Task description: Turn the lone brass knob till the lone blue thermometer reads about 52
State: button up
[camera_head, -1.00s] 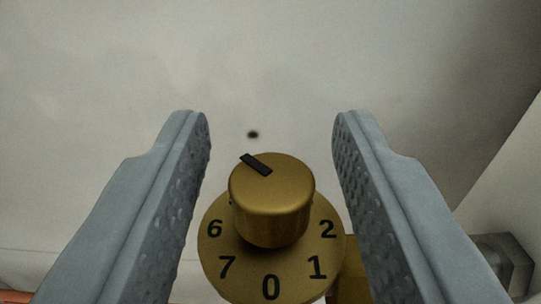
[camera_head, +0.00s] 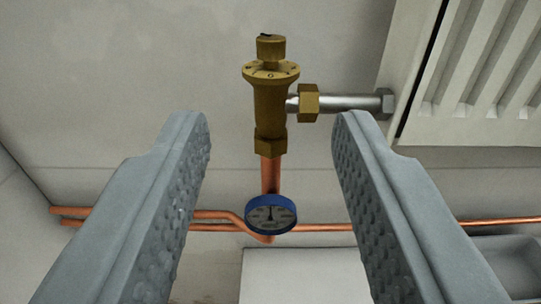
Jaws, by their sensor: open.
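The brass knob (camera_head: 271,48) sits on top of a brass valve body (camera_head: 270,105), upright in the upper middle of the view. Its numbered dial ring (camera_head: 270,71) is seen edge-on, with a 0 facing me; the black pointer mark shows only as a sliver on top. The blue thermometer (camera_head: 271,214) is on the copper pipe below the valve. Its needle points roughly straight up, but its numbers are too small to read. My gripper (camera_head: 270,135) is open and empty, its fingers to either side in the picture, apart from knob and thermometer.
A white radiator (camera_head: 475,75) stands at upper right, joined to the valve by a silver pipe (camera_head: 345,103) with nuts. Copper pipes (camera_head: 330,227) run across below. A white box-like surface (camera_head: 300,275) is at bottom middle. The wall left of the valve is bare.

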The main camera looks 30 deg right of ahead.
jog(key=shift+v, duration=1.3)
jog(key=s+d+r+n+t+y, duration=0.15)
jog(key=s+r+y, duration=0.25)
jog(key=r, duration=0.5)
jog(key=s+d+r+n+t+y, duration=0.1)
jog(key=s+r+n+t+y, duration=0.15)
jog(key=s+r, duration=0.4)
jog(key=s+d+r+n+g+y, duration=0.1)
jog(key=s+r, duration=0.3)
jog(key=s, duration=0.5)
jog(key=s+d+r+n+g+y, duration=0.1)
jog(key=s+d+r, duration=0.2)
jog(key=s, duration=0.7)
jog(key=shift+s+d+r, duration=0.25)
jog(key=shift+d+r, duration=0.1)
jog(key=shift+d, duration=0.15)
jog(key=shift+y, duration=0.25)
dwell(2.5)
